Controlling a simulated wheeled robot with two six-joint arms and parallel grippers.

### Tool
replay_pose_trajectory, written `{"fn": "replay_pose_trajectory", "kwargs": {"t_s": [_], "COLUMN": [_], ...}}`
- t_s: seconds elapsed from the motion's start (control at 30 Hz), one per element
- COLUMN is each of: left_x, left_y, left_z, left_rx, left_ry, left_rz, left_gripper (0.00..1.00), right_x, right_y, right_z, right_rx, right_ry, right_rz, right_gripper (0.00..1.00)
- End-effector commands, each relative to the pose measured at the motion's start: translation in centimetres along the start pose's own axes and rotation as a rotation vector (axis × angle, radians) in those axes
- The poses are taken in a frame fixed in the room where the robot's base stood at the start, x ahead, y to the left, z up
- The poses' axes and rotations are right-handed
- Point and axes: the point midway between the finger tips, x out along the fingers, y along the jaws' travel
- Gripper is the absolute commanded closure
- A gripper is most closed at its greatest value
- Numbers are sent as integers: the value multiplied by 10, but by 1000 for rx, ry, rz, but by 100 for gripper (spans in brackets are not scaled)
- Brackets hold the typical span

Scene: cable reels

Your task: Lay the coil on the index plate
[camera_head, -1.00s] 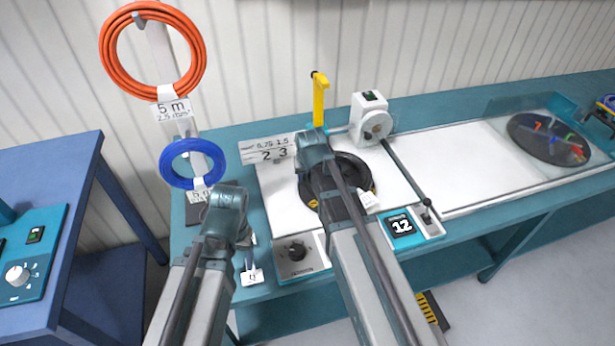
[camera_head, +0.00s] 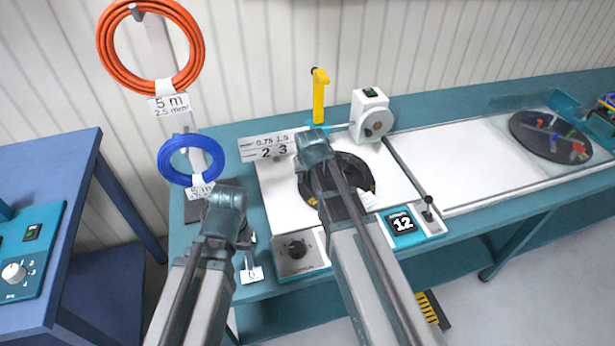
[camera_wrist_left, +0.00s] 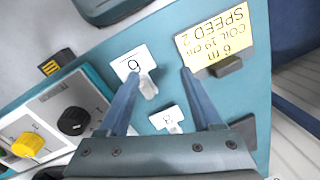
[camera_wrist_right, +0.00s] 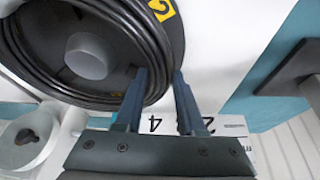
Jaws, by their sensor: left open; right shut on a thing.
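A black coil (camera_wrist_right: 130,90) lies around a grey hub (camera_wrist_right: 88,57) over a dark round plate with yellow number tags, which I take as the index plate (camera_wrist_right: 128,48). In the head view the coil and plate, a dark disc (camera_head: 352,170), are partly hidden by my right arm. My right gripper (camera_wrist_right: 159,75) is shut on the coil's edge; whether the coil fully rests on the plate, I cannot tell. My left gripper (camera_wrist_left: 158,76) is open and empty above the bench's left end, over a white tag reading 6 (camera_wrist_left: 130,63).
An orange coil (camera_head: 108,62) and a blue coil (camera_head: 165,163) hang on a post at the left. A yellow upright (camera_head: 319,98) and a white device (camera_head: 370,115) stand behind the plate. A covered dark disc (camera_head: 525,135) is farther right.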

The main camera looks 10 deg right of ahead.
Motion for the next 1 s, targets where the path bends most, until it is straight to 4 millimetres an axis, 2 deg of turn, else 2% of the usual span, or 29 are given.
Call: {"fn": "replay_pose_trajectory", "kwargs": {"t_s": [0.2,0.23,0.4,0.63,0.77,1.0], "left_x": [2,2,2,2,2,2], "left_y": [0,0,0,0,0,0], "left_z": [0,0,0,0,0,0], "left_rx": [0,0,0,0,0,0], "left_ry": [0,0,0,0,0,0], "left_rz": [0,0,0,0,0,0], "left_gripper": [34,34,34,34,34,34], "right_x": [2,2,2,2,2,2], "right_y": [0,0,0,0,0,0], "right_z": [0,0,0,1,1,1], "right_rx": [-1,-1,-1,1,0,0], "right_ry": [1,1,1,-1,0,0], "right_rz": [1,1,0,-1,0,0], "right_gripper": [100,58,27,25,1,0]}}
